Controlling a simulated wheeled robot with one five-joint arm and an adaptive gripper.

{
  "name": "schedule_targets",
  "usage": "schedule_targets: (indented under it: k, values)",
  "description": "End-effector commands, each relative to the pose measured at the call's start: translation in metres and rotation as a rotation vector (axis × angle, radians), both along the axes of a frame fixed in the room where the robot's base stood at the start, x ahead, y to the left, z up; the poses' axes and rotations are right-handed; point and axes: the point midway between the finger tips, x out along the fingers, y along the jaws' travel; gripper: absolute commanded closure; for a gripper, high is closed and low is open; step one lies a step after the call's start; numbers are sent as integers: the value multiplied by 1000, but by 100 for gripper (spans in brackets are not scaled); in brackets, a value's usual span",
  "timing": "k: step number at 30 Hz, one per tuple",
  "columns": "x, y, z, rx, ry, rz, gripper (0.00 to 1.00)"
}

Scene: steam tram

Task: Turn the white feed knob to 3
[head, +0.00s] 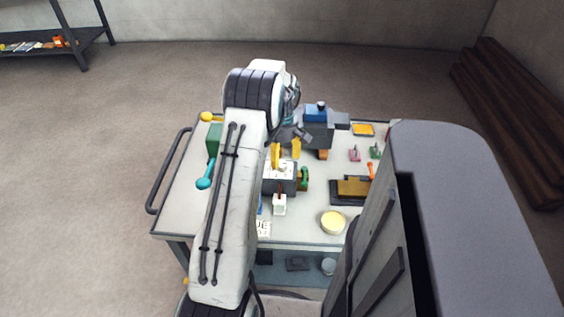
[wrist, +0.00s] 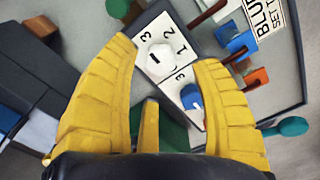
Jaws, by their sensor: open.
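The white feed knob (wrist: 160,58) sits on a white dial plate with the numbers 1, 2 and 3 around it, in the wrist view. It bears a short dark mark; I cannot tell surely which number it points to. A blue knob (wrist: 190,95) sits on the neighbouring plate, near a second 3. My gripper (wrist: 163,56) is open, its yellow fingers on either side of the white knob, with gaps visible. In the head view my gripper (head: 286,150) is over the grey box (head: 281,186) that carries the dials.
A cart handle rail (head: 167,172) is at left.

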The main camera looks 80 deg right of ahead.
Motion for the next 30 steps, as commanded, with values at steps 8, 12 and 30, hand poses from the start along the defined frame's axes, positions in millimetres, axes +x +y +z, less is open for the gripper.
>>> schedule_targets:
  k: [8,12,30]
  values:
    - [0,-1,47,-2,0,0,42]
    - [0,-1,64,-2,1,0,42]
    - [-1,0,81,2,0,0,42]
